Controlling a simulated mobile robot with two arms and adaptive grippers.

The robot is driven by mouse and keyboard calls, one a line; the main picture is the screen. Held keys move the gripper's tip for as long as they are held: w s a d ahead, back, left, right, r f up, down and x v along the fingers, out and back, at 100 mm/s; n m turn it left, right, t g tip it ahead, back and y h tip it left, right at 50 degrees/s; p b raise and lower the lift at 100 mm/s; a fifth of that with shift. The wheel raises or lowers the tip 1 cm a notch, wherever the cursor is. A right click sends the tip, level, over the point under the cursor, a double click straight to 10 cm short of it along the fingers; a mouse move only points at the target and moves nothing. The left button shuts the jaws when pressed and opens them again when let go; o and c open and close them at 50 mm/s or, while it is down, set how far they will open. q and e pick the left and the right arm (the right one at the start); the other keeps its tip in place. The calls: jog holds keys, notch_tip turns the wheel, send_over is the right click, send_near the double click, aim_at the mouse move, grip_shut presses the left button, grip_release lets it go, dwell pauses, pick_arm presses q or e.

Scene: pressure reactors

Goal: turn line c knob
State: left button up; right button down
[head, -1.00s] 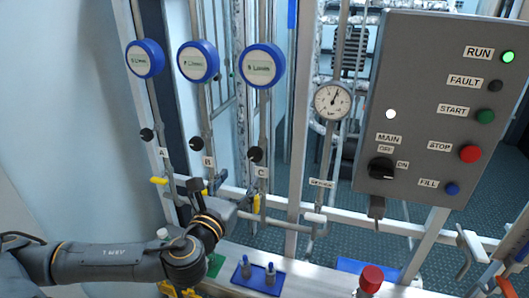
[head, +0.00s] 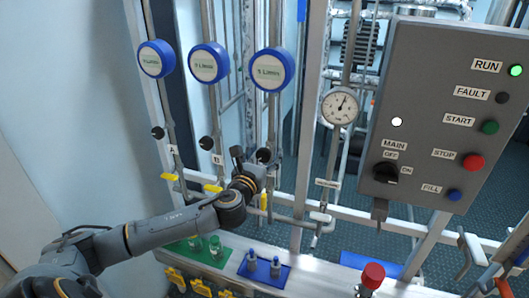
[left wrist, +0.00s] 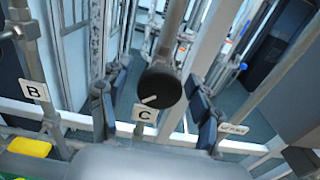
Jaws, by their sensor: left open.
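The line C knob (head: 264,155) is a round black knob on the third pipe, below a blue-rimmed round gauge (head: 271,69). In the left wrist view the knob (left wrist: 160,88) is large and central, with a white pointer mark toward its lower left. The C label (left wrist: 145,114) sits just below it; my gripper hides that label in the head view. My left gripper (head: 251,166) is open at the knob. In the left wrist view its fingers stand left and right of the knob, with gaps on both sides. I cannot tell how deep the knob sits between them.
Knobs A (head: 158,132) and B (head: 206,143) are on the pipes to the left. Yellow valve handles (head: 213,188) sit below. Bottles stand on green and blue mats (head: 286,278) on the ledge. The control panel (head: 440,110) is at right.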

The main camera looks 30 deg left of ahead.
pick_arm(q)
jog(key=c, duration=1.2)
jog(key=shift+n, duration=0.4)
jog(key=n, duration=0.2)
jog(key=shift+n, duration=0.3)
jog(key=n, duration=0.3)
jog(key=shift+n+b, duration=0.3)
jog(key=shift+b, duration=0.1)
jog(key=shift+n, duration=0.5)
